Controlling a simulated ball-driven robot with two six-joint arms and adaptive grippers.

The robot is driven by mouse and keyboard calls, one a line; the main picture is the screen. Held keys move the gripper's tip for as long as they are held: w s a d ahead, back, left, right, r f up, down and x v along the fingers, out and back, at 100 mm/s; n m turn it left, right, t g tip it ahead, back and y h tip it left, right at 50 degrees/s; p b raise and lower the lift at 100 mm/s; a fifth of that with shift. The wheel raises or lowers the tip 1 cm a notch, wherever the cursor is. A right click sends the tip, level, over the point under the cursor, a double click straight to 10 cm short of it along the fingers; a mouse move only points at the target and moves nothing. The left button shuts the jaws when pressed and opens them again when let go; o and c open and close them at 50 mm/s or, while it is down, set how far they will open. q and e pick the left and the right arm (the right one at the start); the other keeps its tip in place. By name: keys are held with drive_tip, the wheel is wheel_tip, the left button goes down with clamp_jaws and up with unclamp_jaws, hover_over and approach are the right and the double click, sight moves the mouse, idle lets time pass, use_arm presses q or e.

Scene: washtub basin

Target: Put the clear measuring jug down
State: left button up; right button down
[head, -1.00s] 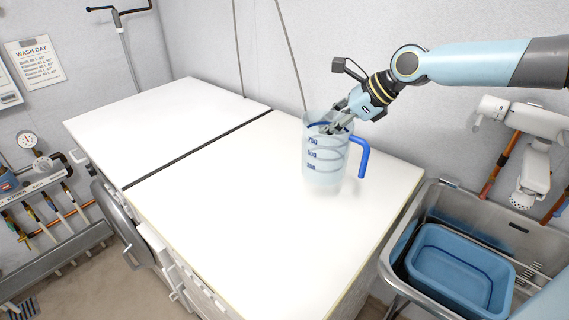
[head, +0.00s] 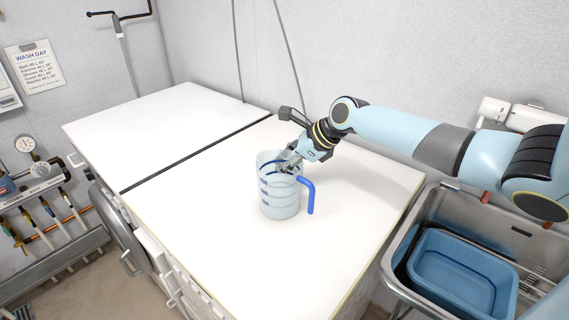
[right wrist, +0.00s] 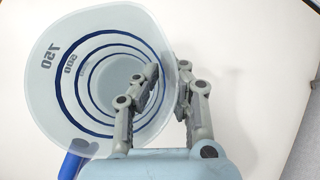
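The clear measuring jug (head: 279,200) is upright over the white worktop (head: 215,225), with blue rings and a blue handle (head: 310,196) towards the right. I cannot tell for certain whether its base touches the worktop. My right gripper (head: 286,168) reaches down to its rim from the upper right. In the right wrist view the gripper (right wrist: 168,82) has one finger inside the jug (right wrist: 48,88) and one outside, closed on its wall. The handle shows at lower left there. My left gripper is not in view.
A metal sink (head: 405,285) with a blue basin (head: 462,275) is at the lower right. A dark seam (head: 195,150) crosses the worktop. The worktop around the jug is clear, and a wall stands behind.

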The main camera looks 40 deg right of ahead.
drive_tip(key=c, duration=1.5)
unclamp_jaws()
